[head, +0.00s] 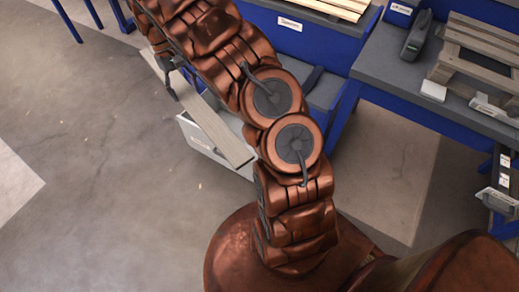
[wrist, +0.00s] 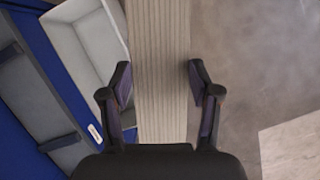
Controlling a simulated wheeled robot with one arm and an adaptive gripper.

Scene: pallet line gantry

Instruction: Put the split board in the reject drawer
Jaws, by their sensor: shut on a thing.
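A long grey-brown board (head: 225,138) is held out over the floor; it also runs up the middle of the wrist view (wrist: 161,50). My gripper (wrist: 159,86) is shut across the board's width, one finger at each edge. In the head view the gripper (head: 170,78) is partly hidden by my arm. No split shows on the visible face. A pale open drawer (head: 199,143) is pulled out below the board, partly covered by it and my arm. In the wrist view the drawer (wrist: 112,72) lies left of the board, and its visible inside looks empty.
A blue bench with a grey top (head: 390,68) stands at the right. It bears a dark handheld tool (head: 416,36), a slatted wooden pallet (head: 480,50) and a white block (head: 433,90). More slats (head: 330,8) lie at the back. The concrete floor (head: 90,180) at left is clear.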

